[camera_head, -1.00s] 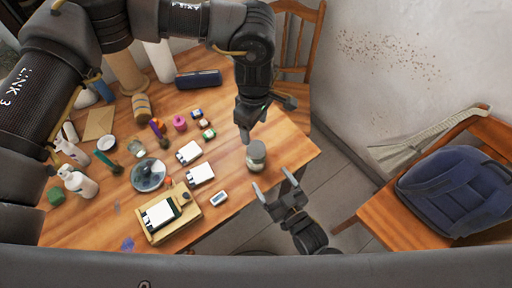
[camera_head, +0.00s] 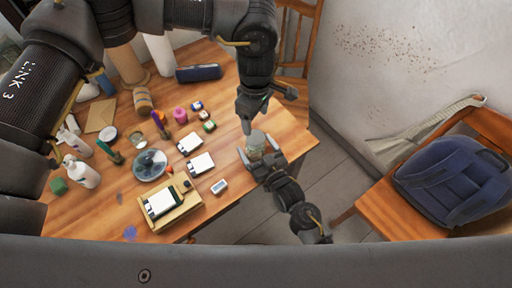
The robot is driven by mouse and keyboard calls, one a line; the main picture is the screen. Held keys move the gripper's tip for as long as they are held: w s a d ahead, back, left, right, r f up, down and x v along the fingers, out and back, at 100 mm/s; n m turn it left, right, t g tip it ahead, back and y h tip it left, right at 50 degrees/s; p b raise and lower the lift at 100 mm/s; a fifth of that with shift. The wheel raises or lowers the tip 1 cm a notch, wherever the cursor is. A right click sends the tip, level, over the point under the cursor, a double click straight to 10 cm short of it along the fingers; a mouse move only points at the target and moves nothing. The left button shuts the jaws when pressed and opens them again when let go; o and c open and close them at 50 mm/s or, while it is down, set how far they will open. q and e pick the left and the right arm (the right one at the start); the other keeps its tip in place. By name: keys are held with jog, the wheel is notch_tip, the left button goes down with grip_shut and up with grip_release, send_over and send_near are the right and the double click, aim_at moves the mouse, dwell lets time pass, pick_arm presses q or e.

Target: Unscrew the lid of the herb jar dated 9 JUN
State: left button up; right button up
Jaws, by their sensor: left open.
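A small glass jar (camera_head: 257,153) with greenish contents stands near the right end of the wooden table. It looks upright, with a greyish top. Any date on it is too small to read. My left gripper (camera_head: 266,108) hangs from above, just behind the jar. It is open, with one dark finger pointing down close to the jar's top. Nothing shows in it.
The wooden table (camera_head: 225,125) holds white cards (camera_head: 201,163), a wooden board (camera_head: 187,207), a small timer-like device (camera_head: 219,187), a glass dish (camera_head: 150,166), bottles (camera_head: 84,174) and a dark blue case (camera_head: 198,73). A chair with a blue backpack (camera_head: 452,185) stands at right.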

aim_at(255, 137)
pick_arm(q)
jog(key=shift+s+r, duration=0.1)
jog(key=shift+s, duration=0.1)
pick_arm(e)
jog(key=shift+s+r, duration=0.1)
jog(key=shift+s, duration=0.05)
jog(key=c, duration=1.6)
grip_shut()
pick_arm(q)
jog(key=m, duration=0.4)
jog(key=shift+w, duration=0.1)
jog(key=shift+f, duration=4.05)
jog(key=shift+c, duration=0.3)
